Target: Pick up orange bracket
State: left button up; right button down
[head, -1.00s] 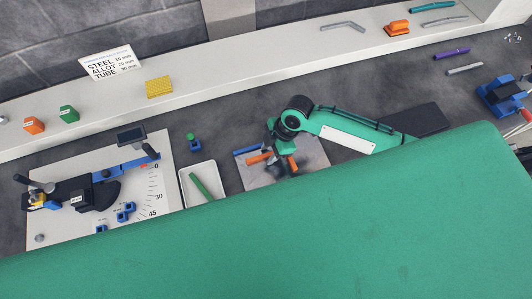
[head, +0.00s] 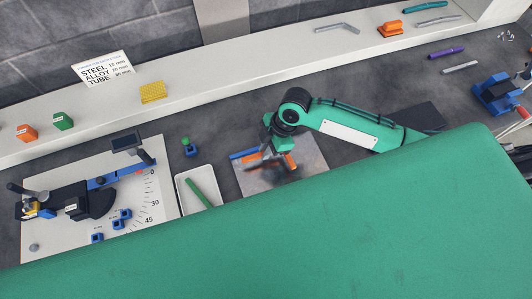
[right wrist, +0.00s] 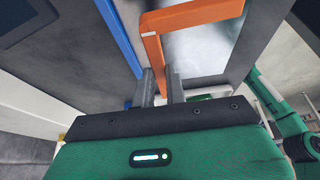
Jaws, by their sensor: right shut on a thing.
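The orange bracket (head: 291,161) is an angled flat piece at the grey metal plate (head: 312,152) in the head view. My right gripper (head: 268,158) is over the plate and partly hides the bracket. In the right wrist view the bracket (right wrist: 195,14) fills the top centre, and one leg of it runs down between the two fingers of my right gripper (right wrist: 161,86), which are shut on it. Whether the bracket touches the plate is hard to tell. My left gripper is not in view.
A blue strip (head: 243,154) lies beside the bracket. A white tray (head: 181,197) holding a green strip (head: 204,193) stands left of the plate. A board with an angle scale (head: 150,185) is further left. A shelf (head: 210,85) runs behind, and a green surface (head: 300,235) fills the front.

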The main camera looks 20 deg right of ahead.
notch_tip(320, 180, up, 16)
jog(key=b, duration=0.3)
jog(key=w+d+f+m+t+h, duration=0.2)
jog(key=d+m, duration=0.6)
jog(key=m, duration=1)
jog(key=t+h, duration=0.2)
jog(key=shift+w+d+t, duration=0.15)
jog(key=shift+d+t, duration=0.1)
jog(key=shift+t, duration=0.15)
